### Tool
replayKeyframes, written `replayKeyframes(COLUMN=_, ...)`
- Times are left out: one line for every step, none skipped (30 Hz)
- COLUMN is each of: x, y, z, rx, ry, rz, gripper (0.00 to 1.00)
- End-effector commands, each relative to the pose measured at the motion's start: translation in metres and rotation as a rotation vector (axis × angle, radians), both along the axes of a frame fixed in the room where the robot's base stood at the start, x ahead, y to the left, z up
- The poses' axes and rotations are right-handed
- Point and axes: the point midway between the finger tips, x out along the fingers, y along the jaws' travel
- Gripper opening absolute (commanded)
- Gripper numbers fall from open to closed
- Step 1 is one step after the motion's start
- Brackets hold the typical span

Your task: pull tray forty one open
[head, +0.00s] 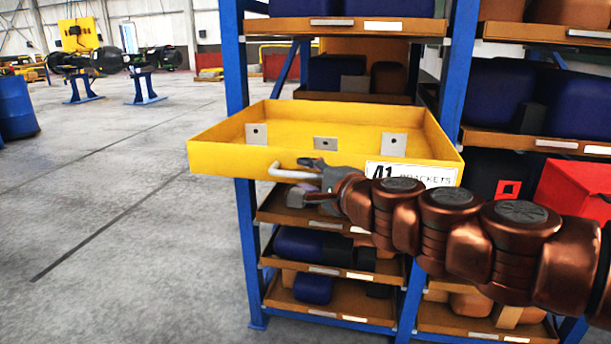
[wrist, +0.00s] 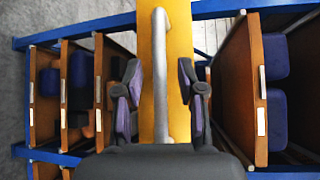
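The yellow tray (head: 230,158) stands well out from the blue rack in the head view, with its front towards me. Its white label (head: 410,173) reads 41 BRACKETS, partly covered by my arm. Three grey bracket plates show inside. A pale bar handle (head: 287,173) is on the tray's front. My gripper (head: 306,180) is at this handle. In the wrist view the handle (wrist: 158,80) runs up the picture between my gripper's two fingers (wrist: 162,92). The fingers are apart, with a gap on each side of the bar.
The blue rack (head: 236,60) holds brown shelves with blue and brown castings above, below and right of the tray. A red bin (head: 575,190) is at the right. The grey floor (head: 110,200) left of the rack is clear. A blue drum (head: 15,107) stands far left.

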Motion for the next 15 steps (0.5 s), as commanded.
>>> replayKeyframes(x=-0.004, y=-0.004, z=0.001, rx=-0.001, ry=-0.001, rz=-0.002, gripper=0.39)
replayKeyframes(x=-0.007, y=-0.006, z=0.002, rx=-0.001, ry=-0.001, rz=-0.003, gripper=0.39)
replayKeyframes(x=-0.011, y=-0.008, z=0.002, rx=-0.002, ry=-0.002, rz=-0.004, gripper=0.39)
replayKeyframes(x=-0.014, y=-0.01, z=0.002, rx=-0.002, ry=-0.002, rz=-0.004, gripper=0.39)
replayKeyframes(x=-0.017, y=-0.012, z=0.003, rx=-0.002, ry=-0.003, rz=-0.005, gripper=0.39)
replayKeyframes(x=-0.02, y=-0.014, z=0.004, rx=-0.002, ry=-0.003, rz=-0.004, gripper=0.39)
replayKeyframes(x=-0.023, y=-0.016, z=0.005, rx=-0.002, ry=-0.003, rz=-0.005, gripper=0.39)
replayKeyframes(x=-0.026, y=-0.018, z=0.005, rx=-0.003, ry=-0.004, rz=-0.004, gripper=0.39)
replayKeyframes(x=-0.03, y=-0.02, z=0.005, rx=-0.002, ry=-0.003, rz=-0.005, gripper=0.39)
replayKeyframes(x=-0.033, y=-0.021, z=0.005, rx=-0.003, ry=-0.002, rz=-0.004, gripper=0.39)
replayKeyframes(x=-0.035, y=-0.022, z=0.006, rx=-0.002, ry=-0.002, rz=-0.003, gripper=0.39)
replayKeyframes(x=-0.038, y=-0.024, z=0.006, rx=-0.001, ry=-0.001, rz=-0.003, gripper=0.39)
replayKeyframes(x=-0.04, y=-0.025, z=0.007, rx=-0.001, ry=-0.001, rz=-0.001, gripper=0.39)
replayKeyframes(x=-0.042, y=-0.027, z=0.007, rx=-0.001, ry=-0.001, rz=-0.001, gripper=0.39)
replayKeyframes(x=-0.044, y=-0.028, z=0.007, rx=0.0, ry=-0.001, rz=-0.002, gripper=0.39)
